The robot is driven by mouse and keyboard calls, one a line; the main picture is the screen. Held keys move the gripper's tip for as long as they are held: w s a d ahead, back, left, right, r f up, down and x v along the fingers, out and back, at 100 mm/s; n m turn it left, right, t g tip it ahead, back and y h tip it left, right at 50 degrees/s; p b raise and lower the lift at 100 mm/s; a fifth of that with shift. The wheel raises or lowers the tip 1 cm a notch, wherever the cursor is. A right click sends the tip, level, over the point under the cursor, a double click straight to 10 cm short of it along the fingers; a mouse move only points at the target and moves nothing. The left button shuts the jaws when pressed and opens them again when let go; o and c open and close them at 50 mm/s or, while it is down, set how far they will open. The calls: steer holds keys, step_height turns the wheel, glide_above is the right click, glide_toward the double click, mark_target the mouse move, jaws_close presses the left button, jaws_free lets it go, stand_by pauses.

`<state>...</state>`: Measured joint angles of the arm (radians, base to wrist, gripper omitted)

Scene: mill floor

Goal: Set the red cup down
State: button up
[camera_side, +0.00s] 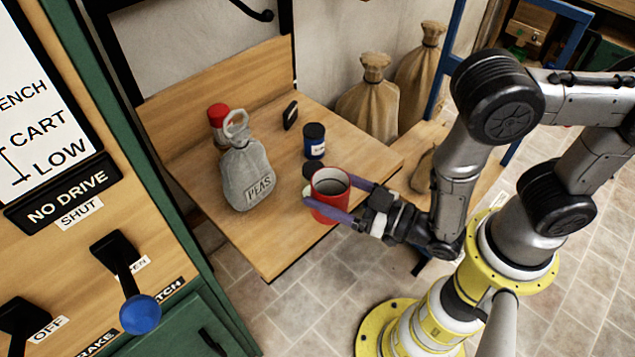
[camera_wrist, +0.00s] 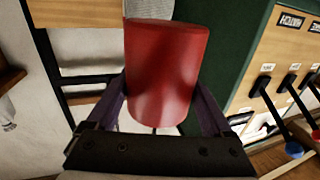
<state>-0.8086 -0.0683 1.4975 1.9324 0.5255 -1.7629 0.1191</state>
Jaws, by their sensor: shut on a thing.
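The red cup (camera_side: 322,206) is upright with its pale inside facing up in the side view. My gripper (camera_side: 332,205) is shut on it, with one purple finger on each side. The cup appears over the front right edge of the wooden table (camera_side: 275,244); whether it touches the wood I cannot tell. In the wrist view the red cup (camera_wrist: 165,72) fills the middle between the two purple fingers of my gripper (camera_wrist: 163,105). The cup's base is partly hidden by the gripper in the side view.
A grey sack marked PEAS (camera_side: 247,178), a red-capped container (camera_side: 217,117), a dark blue jar (camera_side: 314,141) and a small black block (camera_side: 290,115) stand on the table. A small dark round thing shows just behind the cup. The table's front left is bare. Lever panel (camera_side: 85,240) at left.

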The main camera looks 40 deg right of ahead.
steer(key=s+d+m+g+h, duration=0.15)
steer(key=d+m+h, duration=0.95)
steer(key=d, duration=1.2)
steer(key=shift+w+d+f+n+h, duration=0.45)
steer(key=shift+w+f, duration=1.15)
steer(key=shift+w, duration=0.65)
steer(key=shift+w+d+f+n+h, duration=0.4)
steer(key=shift+w+f, duration=1.25)
steer(key=shift+w, duration=0.65)
steer(key=shift+w+d+f+n+h, duration=0.35)
steer(key=shift+w+d+f, duration=0.15)
steer(key=shift+w+f, duration=1.7)
steer(key=shift+f, duration=0.85)
steer(key=shift+f, duration=0.1)
steer(key=o, duration=1.3)
steer(key=shift+o, duration=0.2)
